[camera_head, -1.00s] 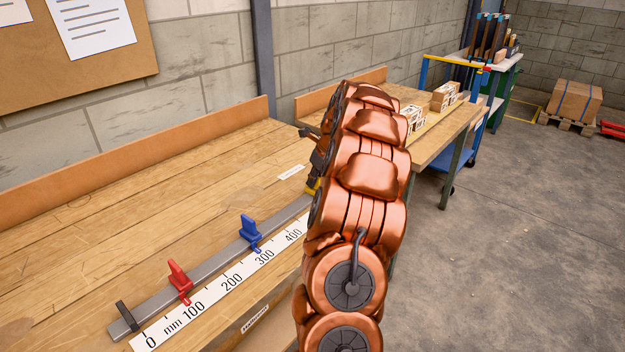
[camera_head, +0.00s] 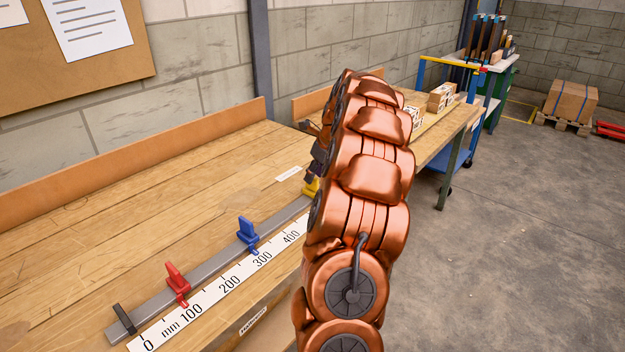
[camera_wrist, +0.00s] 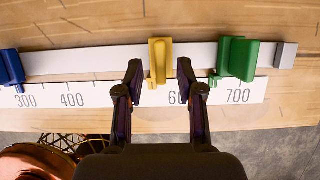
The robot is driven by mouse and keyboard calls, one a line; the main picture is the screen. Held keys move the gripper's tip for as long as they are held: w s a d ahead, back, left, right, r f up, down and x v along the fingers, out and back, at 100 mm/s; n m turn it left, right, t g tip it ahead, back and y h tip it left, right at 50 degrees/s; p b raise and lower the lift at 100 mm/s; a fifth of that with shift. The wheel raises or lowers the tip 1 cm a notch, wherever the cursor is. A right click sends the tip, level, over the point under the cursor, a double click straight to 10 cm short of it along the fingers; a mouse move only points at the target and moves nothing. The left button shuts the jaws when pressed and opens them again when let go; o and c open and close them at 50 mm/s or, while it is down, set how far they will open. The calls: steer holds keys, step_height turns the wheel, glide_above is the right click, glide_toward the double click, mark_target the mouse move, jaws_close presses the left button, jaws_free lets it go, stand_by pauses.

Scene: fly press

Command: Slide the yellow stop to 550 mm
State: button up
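The yellow stop (camera_wrist: 160,62) sits on the grey rail (camera_wrist: 105,58) in the wrist view. Its small pointer lies at the scale (camera_wrist: 100,94) between 400 and 600, near mid-way from the hidden 500 to the partly covered 600. My gripper (camera_wrist: 159,72) is open, with one finger on each side of the yellow stop and a small gap to each. In the head view only a sliver of the yellow stop (camera_head: 312,187) shows past my arm, which hides most of the gripper.
The blue stop (camera_wrist: 10,68) stands left of the yellow one, near 300. The green stop (camera_wrist: 238,58) stands to the right, near 700, close to the right finger. The red stop (camera_head: 176,280) is near 100. The bench (camera_head: 130,215) behind the rail is mostly clear.

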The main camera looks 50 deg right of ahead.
steer(key=v, duration=0.8)
steer(key=shift+r, duration=0.25)
steer(key=shift+s+a, duration=0.1)
